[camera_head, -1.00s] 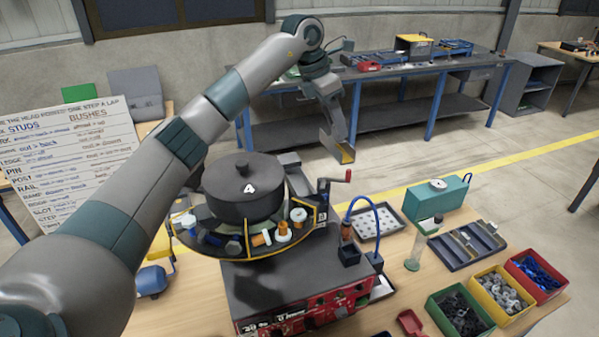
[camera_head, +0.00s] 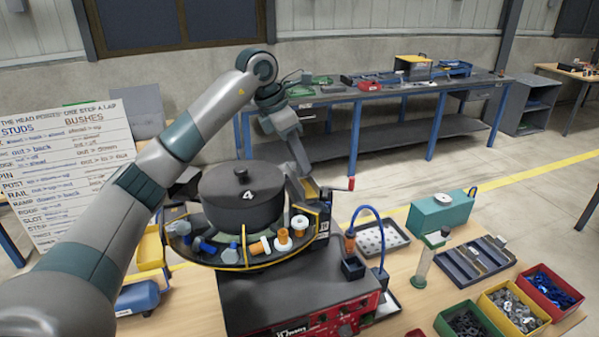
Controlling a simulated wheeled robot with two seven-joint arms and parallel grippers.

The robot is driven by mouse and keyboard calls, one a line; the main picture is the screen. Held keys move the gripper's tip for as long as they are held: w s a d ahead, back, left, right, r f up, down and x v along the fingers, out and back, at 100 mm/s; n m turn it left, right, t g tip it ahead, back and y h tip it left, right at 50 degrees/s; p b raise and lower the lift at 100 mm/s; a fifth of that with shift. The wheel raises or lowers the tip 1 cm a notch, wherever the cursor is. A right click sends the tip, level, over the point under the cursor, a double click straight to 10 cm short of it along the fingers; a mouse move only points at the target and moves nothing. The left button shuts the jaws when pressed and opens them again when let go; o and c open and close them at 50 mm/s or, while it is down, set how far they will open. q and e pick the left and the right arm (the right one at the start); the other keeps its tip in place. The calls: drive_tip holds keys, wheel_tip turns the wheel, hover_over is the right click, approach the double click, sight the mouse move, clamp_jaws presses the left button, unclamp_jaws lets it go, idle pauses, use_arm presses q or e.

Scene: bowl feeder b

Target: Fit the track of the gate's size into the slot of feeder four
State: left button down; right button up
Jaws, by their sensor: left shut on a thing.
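Feeder four (camera_head: 240,208) is a dark bowl with a lid marked 4, on a dark box with a red front. A yellow-edged rim with bolts and bushes in it runs round its front. My left gripper (camera_head: 306,184) is just behind the bowl's right side, pointing down. It is shut on a track (camera_head: 312,189), a grey piece with a yellowish face, mostly hidden by the bowl and rim. I cannot tell whether the track touches the feeder; the slot is not clearly visible. A dark tray (camera_head: 447,262) with grey strips lies at the right. My right gripper is out of view.
A red-knobbed crank (camera_head: 351,184) and a blue hose (camera_head: 372,213) stand right of the bowl. A perforated tray (camera_head: 402,240), a teal box (camera_head: 440,210), a glass cylinder (camera_head: 422,268) and green, yellow and red bins fill the right side. A written board (camera_head: 65,180) stands left.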

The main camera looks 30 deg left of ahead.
sight(299, 170)
use_arm(q)
drive_tip(key=shift+f+b, duration=1.15)
drive_tip(key=shift+f, duration=0.85)
drive_tip(key=c, duration=1.3)
unclamp_jaws()
drive_tip(key=shift+f, duration=0.1)
